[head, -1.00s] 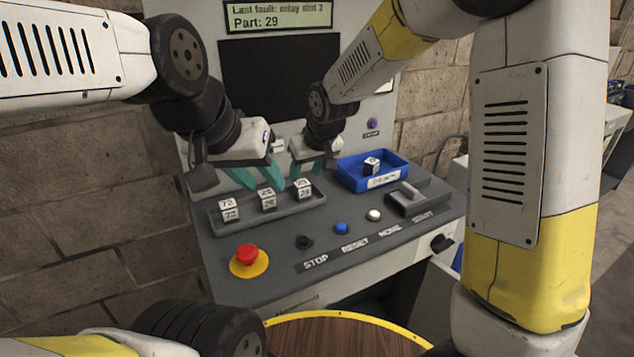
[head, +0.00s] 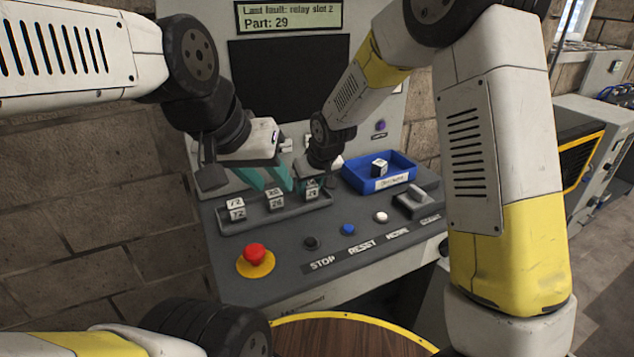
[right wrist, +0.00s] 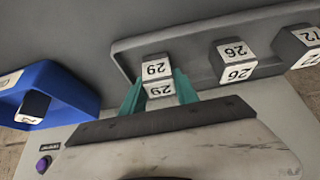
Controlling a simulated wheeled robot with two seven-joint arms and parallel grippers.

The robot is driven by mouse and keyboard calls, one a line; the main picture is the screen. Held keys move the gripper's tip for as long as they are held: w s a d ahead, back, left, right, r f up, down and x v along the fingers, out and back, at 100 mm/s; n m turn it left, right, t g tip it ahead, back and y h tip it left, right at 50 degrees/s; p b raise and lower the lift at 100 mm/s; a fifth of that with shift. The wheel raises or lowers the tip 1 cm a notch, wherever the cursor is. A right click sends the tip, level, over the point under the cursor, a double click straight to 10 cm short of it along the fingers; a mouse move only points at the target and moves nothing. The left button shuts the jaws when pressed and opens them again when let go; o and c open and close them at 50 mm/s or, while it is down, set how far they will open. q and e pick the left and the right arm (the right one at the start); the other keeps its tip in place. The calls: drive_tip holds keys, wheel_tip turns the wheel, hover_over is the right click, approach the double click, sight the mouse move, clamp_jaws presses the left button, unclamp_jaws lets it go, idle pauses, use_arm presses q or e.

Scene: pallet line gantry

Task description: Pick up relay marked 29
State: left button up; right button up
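The relay marked 29 (head: 312,192) is a small block with white number faces, at the right end of a grey tray (head: 291,212). In the right wrist view, relay 29 (right wrist: 157,70) stands between the two teal fingers of my right gripper (right wrist: 158,82). The fingers look open, with a narrow gap at each side. In the head view my right gripper (head: 312,180) partly covers the relay from above. My left gripper (head: 276,186) is open and empty, above and behind relay 26 (head: 275,203).
Relay 72 (head: 237,215) is at the tray's left end. A blue bin (head: 398,183) right of the tray holds another dark block (head: 379,170). A red stop button (head: 254,252), several smaller buttons and a grey lever block (head: 413,203) are on the console. A display (head: 289,15) reads Part: 29.

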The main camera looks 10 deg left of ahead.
clamp_jaws()
